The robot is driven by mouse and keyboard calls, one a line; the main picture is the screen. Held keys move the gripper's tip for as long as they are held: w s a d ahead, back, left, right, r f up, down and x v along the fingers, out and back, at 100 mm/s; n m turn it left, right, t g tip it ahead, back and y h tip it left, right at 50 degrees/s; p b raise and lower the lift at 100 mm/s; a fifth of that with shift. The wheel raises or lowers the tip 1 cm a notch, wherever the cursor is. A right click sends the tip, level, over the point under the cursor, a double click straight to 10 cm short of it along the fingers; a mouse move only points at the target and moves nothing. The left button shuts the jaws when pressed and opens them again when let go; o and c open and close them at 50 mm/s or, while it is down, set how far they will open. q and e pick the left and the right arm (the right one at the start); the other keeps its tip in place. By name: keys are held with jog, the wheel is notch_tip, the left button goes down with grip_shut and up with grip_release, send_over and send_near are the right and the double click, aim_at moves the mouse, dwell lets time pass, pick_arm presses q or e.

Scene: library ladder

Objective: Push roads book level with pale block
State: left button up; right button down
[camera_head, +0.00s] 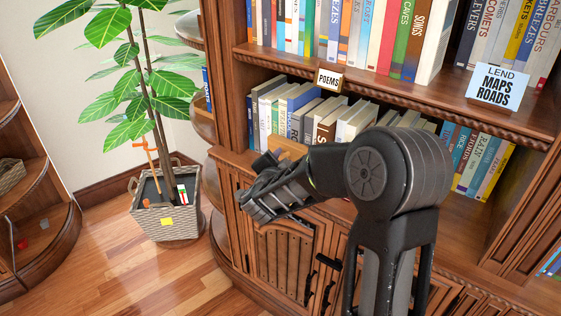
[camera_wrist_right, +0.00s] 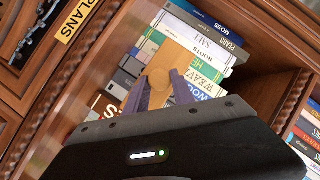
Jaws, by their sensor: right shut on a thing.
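My right gripper (camera_head: 268,172) is at the front of the lower shelf, left of the middle, with its fingers toward the books. In the right wrist view its two fingers (camera_wrist_right: 160,74) are shut on a tan wooden block (camera_wrist_right: 155,92), in front of the book spines. The block also shows in the head view (camera_head: 289,146), partly hidden by my gripper and arm. I cannot make out a spine that reads ROADS. No separate pale block can be told for certain. My left gripper is not in view.
A sign reading LEND MAPS ROADS (camera_head: 497,87) stands on the upper shelf edge. A POEMS label (camera_head: 329,79) hangs left of it. Lower-shelf books (camera_head: 481,160) stand right of my arm. A potted plant (camera_head: 167,215) stands on the floor at left.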

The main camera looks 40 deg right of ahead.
jog(key=shift+w+d, duration=0.25)
jog(key=shift+d, duration=0.6)
jog(key=shift+a, duration=0.1)
jog(key=s+a, duration=0.2)
jog(key=a, duration=0.4)
jog(key=shift+a+p, duration=0.25)
jog(key=shift+p, duration=0.05)
dwell(0.4)
jog(key=a+f+n+t+y, duration=0.2)
jog(key=a+n+y, duration=0.2)
jog(key=a, duration=0.6)
jog(key=a+f+n+t+y, duration=0.2)
jog(key=a+n+y, duration=0.3)
jog(key=a, duration=0.5)
jog(key=shift+w+a+t+y, duration=0.25)
jog(key=shift+w+t+y, duration=0.2)
jog(key=shift+y, duration=0.45)
jog(key=shift+f, duration=0.1)
